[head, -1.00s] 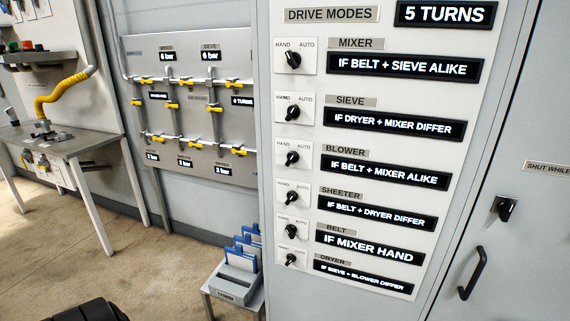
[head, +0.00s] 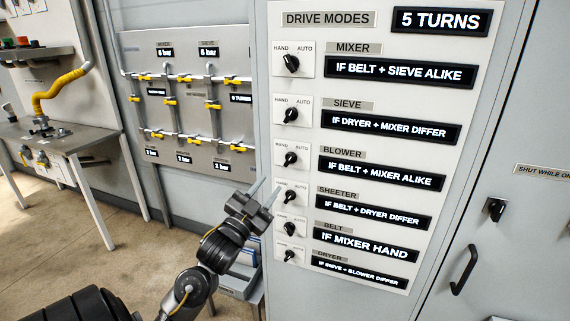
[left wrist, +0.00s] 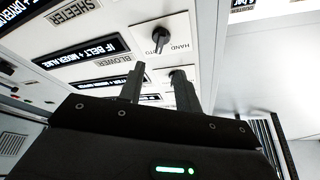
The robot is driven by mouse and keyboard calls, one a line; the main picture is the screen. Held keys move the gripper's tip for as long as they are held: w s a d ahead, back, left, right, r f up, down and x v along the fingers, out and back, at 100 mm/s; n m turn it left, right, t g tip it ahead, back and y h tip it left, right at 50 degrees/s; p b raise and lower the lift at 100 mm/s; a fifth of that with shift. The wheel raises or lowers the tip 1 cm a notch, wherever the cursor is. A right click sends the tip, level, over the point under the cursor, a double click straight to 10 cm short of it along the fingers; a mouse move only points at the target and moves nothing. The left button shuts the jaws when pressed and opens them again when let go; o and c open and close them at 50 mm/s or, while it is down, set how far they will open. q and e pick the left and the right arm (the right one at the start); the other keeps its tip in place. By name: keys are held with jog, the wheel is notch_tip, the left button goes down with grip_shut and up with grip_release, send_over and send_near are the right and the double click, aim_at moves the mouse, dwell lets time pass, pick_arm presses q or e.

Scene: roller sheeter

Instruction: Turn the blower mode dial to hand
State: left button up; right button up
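The blower mode dial (head: 291,158) is a black knob on a white plate, third from the top on the drive modes panel. Its pointer appears to tilt up and right, toward AUTO. In the left wrist view, which is upside down, the blower dial (left wrist: 160,40) shows beyond the fingertips. My left gripper (head: 267,190) is open and empty, a little below and left of the blower dial, near the sheeter dial (head: 291,197). Its two fingers (left wrist: 160,78) stand apart with a gap between them, not touching the blower dial. My right gripper is not in view.
The sieve dial (head: 291,115) is above the blower dial; the belt dial (head: 290,229) and dryer dial (head: 289,256) are below. A black handle (head: 465,270) projects at the right. A pipe board (head: 190,100) hangs behind at the left, beside a bench (head: 60,140).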

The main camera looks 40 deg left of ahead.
aim_at(289, 161)
pick_arm(q)
jog(key=p+x, duration=0.2)
jog(key=x, duration=0.6)
jog(key=shift+w+r, duration=0.2)
jog(key=shift+w, duration=0.15)
jog(key=shift+w+a+r+p, duration=0.1)
jog(key=shift+w+p, duration=0.3)
jog(key=shift+w, duration=0.2)
